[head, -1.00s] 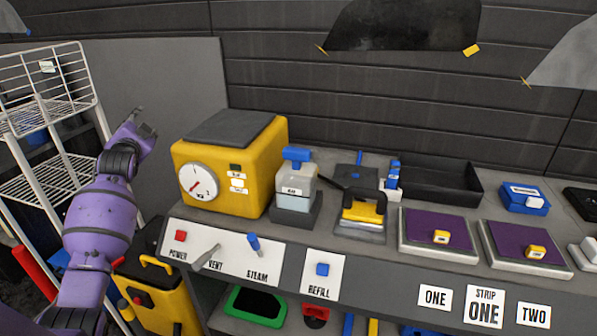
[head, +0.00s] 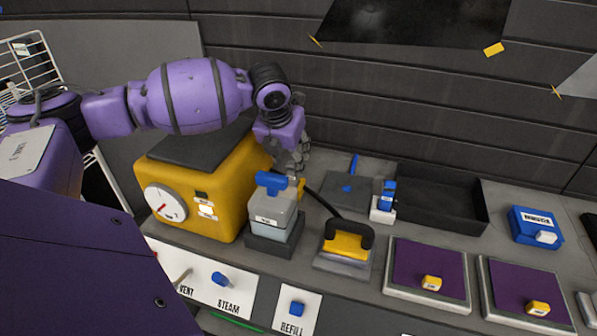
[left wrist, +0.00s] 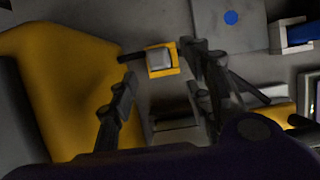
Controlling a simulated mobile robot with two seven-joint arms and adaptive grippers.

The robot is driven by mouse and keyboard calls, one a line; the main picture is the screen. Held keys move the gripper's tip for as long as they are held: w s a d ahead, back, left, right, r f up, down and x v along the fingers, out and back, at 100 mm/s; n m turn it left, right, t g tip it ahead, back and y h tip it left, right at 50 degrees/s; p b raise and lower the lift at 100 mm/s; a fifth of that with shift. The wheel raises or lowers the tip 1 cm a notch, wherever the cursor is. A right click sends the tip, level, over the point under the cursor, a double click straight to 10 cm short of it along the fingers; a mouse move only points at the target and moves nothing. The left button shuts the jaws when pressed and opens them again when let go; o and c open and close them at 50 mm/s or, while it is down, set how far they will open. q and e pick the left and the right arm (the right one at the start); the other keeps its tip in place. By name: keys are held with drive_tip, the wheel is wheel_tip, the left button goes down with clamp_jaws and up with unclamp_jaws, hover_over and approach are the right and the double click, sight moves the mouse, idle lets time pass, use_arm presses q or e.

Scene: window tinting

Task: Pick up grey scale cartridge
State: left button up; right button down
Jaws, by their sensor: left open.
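A small grey block (left wrist: 160,58) sits in a yellow holder (left wrist: 176,70) beside the yellow machine in the left wrist view; it looks like the grey scale cartridge. In the head view only a bit of yellow (head: 301,187) shows there, behind the grey tank with the blue handle (head: 272,206). Contact cannot be told. My right gripper is not in view.
A black hose runs from behind the tank to a yellow iron (head: 346,242). A black tray (head: 440,203), a blue-handled tool (head: 387,200) and two purple pads (head: 430,268) stand to the right. Steam and refill switches line the front panel.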

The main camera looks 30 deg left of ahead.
sight(292, 164)
use_arm(q)
drive_tip(key=shift+s+x, duration=0.2)
drive_tip(key=shift+x, duration=0.8)
drive_tip(key=x, duration=0.5)
drive_tip(key=shift+w+a+r, duration=0.1)
drive_tip(key=shift+w, duration=0.25)
drive_tip(key=c, duration=1)
drive_tip(key=shift+r, duration=0.1)
clamp_jaws()
drive_tip(key=shift+r, duration=0.1)
